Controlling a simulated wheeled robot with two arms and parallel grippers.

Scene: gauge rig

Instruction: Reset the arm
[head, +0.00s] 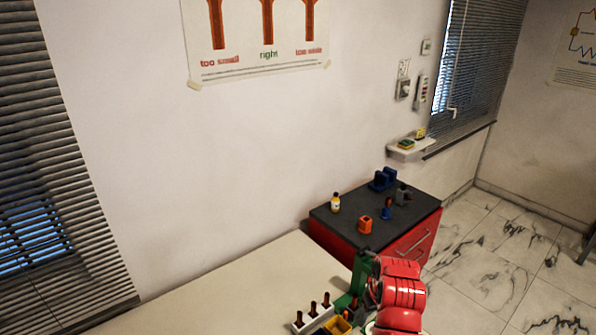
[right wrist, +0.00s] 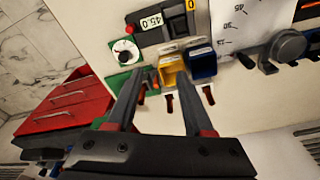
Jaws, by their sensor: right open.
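My right arm shows red at the lower right of the head view, over the table's edge. Its gripper (right wrist: 158,78) is clear in the right wrist view: two dark fingers stand apart with nothing between them, above the table. Beyond the fingertips are a yellow bin (right wrist: 172,72), a blue bin (right wrist: 203,66) and a dark gauge unit reading 45.0 (right wrist: 160,28). A white dial with a black knob (right wrist: 125,51) sits beside a green piece. Several brown pegs stand in a white rack (head: 312,318) in the head view. My left gripper is not in view.
A red cabinet (head: 425,240) with a dark top stands beyond the table (head: 240,290). On it are a small bottle (head: 335,202), an orange block (head: 365,225) and blue items. A wall shelf (head: 408,147) is behind. The table's left part is bare.

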